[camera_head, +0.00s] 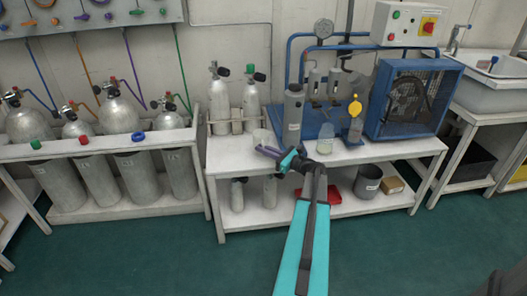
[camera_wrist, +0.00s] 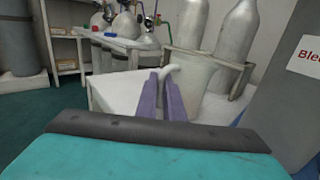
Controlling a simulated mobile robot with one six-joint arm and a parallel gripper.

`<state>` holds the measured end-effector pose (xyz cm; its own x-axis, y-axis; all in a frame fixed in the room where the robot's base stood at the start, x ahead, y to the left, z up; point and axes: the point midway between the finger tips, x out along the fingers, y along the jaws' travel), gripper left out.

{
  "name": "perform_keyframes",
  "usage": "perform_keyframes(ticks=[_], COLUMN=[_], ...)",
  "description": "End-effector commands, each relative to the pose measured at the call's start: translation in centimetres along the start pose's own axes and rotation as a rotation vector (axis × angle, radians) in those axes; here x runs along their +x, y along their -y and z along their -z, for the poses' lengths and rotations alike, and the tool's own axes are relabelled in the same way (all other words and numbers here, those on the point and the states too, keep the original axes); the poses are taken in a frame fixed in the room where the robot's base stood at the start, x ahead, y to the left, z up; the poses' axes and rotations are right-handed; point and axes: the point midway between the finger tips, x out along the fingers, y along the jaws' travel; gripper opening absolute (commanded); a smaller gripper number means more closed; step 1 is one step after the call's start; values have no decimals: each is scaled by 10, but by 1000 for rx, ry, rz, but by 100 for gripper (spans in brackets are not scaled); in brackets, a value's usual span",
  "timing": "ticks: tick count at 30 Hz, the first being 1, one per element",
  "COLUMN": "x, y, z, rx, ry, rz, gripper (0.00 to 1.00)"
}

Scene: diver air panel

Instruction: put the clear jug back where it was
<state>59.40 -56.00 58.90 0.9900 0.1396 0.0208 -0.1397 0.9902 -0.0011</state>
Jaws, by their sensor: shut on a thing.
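The clear jug (camera_head: 261,137) is at the left part of the white bench's top, in front of two small grey cylinders. It also shows in the wrist view (camera_wrist: 194,82), see-through and upright, with its pale handle towards me. My gripper (camera_head: 266,151) has its purple fingers shut on the jug's handle; the fingers also show in the wrist view (camera_wrist: 172,88). The jug's lower part is partly hidden by the fingers. I cannot tell whether its base touches the bench top.
The white bench (camera_head: 385,151) also carries a clear beaker (camera_head: 325,140), a bottle with a yellow top (camera_head: 355,122), a grey canister (camera_head: 293,116) and a blue-framed compressor (camera_head: 408,100). Large cylinders (camera_head: 118,118) stand in a rack at left. Bench top left of the jug is clear.

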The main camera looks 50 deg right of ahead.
Motion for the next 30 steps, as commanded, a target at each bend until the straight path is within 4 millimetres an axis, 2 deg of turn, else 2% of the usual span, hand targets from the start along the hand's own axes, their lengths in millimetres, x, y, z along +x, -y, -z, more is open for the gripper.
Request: perform_keyframes(ticks=[10,11,12,14,26,30], x=[0,0,0,0,0,-9], y=[0,0,0,0,0,0], z=[2,2,2,2,-1,-1], rx=[0,0,0,0,0,0], ry=[1,0,0,0,0,0], rz=[0,0,0,0,0,2], gripper=[0,11,18,27,27,27])
